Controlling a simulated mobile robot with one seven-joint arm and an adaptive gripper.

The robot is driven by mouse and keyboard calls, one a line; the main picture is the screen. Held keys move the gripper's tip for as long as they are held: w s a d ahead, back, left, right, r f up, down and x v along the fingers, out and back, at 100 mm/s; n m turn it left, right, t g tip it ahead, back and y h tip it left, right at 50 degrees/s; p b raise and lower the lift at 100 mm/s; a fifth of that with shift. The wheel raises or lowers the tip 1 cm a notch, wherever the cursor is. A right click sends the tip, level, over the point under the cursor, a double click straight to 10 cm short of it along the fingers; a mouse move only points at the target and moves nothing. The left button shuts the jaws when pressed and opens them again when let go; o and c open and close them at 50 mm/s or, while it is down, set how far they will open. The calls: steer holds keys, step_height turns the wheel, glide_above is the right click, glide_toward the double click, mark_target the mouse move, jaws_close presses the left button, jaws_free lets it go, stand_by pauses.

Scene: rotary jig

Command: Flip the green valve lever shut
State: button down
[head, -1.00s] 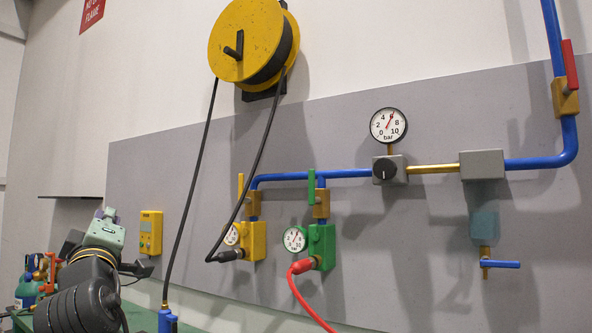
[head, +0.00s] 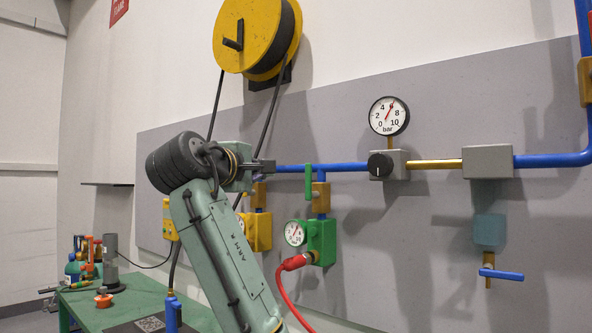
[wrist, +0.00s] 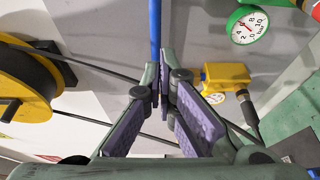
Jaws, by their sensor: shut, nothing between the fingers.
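The green valve lever (head: 308,183) stands upright in the head view, beside a brass valve body (head: 321,196) on top of the green block (head: 321,240). My gripper (head: 270,166) is a short way left of the lever, at about the height of its top, in front of the blue pipe. I see no contact with the lever. In the wrist view the gripper's purple-padded fingers (wrist: 165,85) are shut and empty. That view shows part of the green block's gauge (wrist: 248,26), but I cannot make out the green lever there.
A yellow block (head: 257,231) hangs left of the green one; my arm hides part of its valve. A red hose (head: 283,292) leaves the green block. A yellow reel (head: 256,38) and its black cables are above and behind my arm. Right of the lever is a black knob (head: 380,165).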

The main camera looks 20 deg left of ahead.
mark_target(308, 182)
steer(key=shift+a, duration=0.1)
steer(key=w+d+p, duration=0.4)
steer(key=w+p, duration=0.1)
steer(key=w, duration=0.3)
steer(key=shift+w, duration=0.35)
stand_by(0.4)
